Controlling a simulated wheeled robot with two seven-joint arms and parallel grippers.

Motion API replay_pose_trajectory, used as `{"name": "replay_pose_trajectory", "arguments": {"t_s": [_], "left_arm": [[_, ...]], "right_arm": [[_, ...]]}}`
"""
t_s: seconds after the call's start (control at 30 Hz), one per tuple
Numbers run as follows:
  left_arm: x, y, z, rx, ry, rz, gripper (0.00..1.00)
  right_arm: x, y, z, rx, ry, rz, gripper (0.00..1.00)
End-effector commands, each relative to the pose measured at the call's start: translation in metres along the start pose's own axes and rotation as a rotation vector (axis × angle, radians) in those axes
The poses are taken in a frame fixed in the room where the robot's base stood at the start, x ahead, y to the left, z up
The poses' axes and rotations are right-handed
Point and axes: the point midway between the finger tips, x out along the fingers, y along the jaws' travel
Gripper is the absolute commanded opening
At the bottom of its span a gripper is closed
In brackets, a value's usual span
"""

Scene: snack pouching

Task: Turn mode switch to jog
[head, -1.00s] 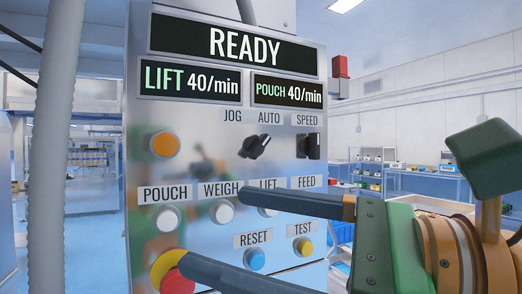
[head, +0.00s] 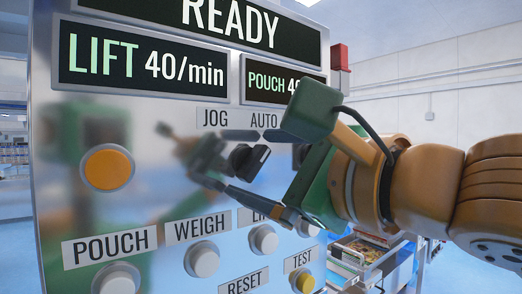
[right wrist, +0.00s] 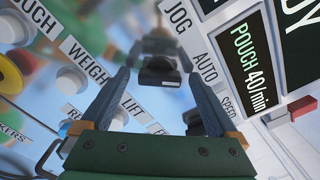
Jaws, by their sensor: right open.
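The mode switch (head: 248,160) is a black knob on the shiny panel, under the labels JOG (head: 215,119) and AUTO (head: 263,120). Its handle tilts up to the right, toward AUTO. My right gripper (head: 229,162) is open, with one finger above the knob and the other below it in the head view. In the right wrist view, the knob (right wrist: 160,72) sits between the two fingertips, with space on both sides. No contact is visible. My left gripper is not in view.
The speed knob (right wrist: 194,121) is close to my right gripper in the right wrist view. An orange button (head: 107,168) is left of the switch. White buttons under WEIGH (head: 202,258) and beside it lie below. Displays read READY and LIFT 40/min (head: 140,65).

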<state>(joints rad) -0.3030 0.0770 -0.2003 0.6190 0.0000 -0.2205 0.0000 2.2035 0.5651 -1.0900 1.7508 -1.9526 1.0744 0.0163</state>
Motion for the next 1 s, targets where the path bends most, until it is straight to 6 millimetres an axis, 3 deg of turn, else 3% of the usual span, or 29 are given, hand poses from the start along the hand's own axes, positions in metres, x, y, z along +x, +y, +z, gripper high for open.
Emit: {"name": "replay_pose_trajectory", "arguments": {"t_s": [0.17, 0.4, 0.5, 0.77, 1.0], "left_arm": [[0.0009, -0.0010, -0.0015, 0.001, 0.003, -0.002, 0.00], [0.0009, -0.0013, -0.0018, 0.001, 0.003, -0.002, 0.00], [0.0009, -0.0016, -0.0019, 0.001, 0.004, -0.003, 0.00], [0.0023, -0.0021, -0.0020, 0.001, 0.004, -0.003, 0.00], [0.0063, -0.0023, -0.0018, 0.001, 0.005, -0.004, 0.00]], "right_arm": [[0.0002, 0.0008, -0.0004, 0.001, -0.001, 0.000, 0.95], [-0.0001, 0.0007, -0.0003, 0.001, -0.001, 0.001, 0.30], [-0.0001, 0.0006, -0.0002, 0.001, -0.002, 0.001, 0.09], [-0.0002, 0.0010, -0.0001, -0.036, -0.003, 0.001, 0.09], [0.0000, 0.0016, 0.0000, -0.184, -0.004, 0.001, 0.09]]}}
